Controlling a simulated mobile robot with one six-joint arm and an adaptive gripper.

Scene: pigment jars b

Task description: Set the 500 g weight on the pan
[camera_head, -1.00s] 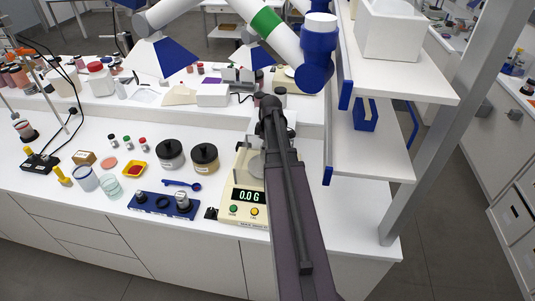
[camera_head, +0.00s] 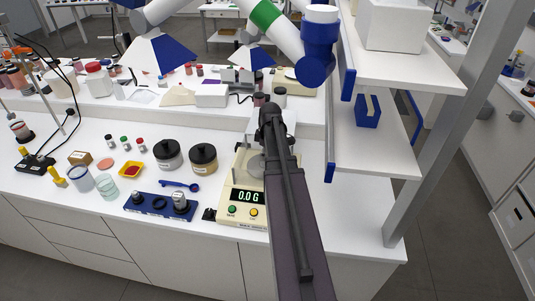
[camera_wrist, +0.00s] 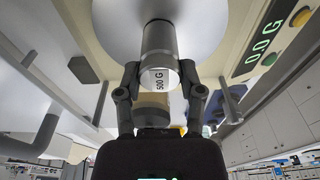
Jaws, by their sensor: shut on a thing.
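The 500 g weight (camera_wrist: 158,45) is a shiny metal cylinder, marked "500 G", in the wrist view. My gripper (camera_wrist: 159,80) is shut on it, with one finger on each side. The round grey pan (camera_wrist: 110,28) is right behind the weight's far end, and I cannot tell whether they touch. In the head view the pan (camera_head: 256,166) is partly hidden by a dark arm part, and the weight and fingers are hidden. The cream balance (camera_head: 229,212) shows 0.0 G on its display (camera_head: 247,197).
A blue weight block (camera_head: 150,208) with metal weights and a dark ring is left of the balance. A blue spoon (camera_head: 180,184) and two dark-lidded jars (camera_head: 203,158) (camera_head: 168,154) are near. A shelf (camera_head: 375,155) rises at the right.

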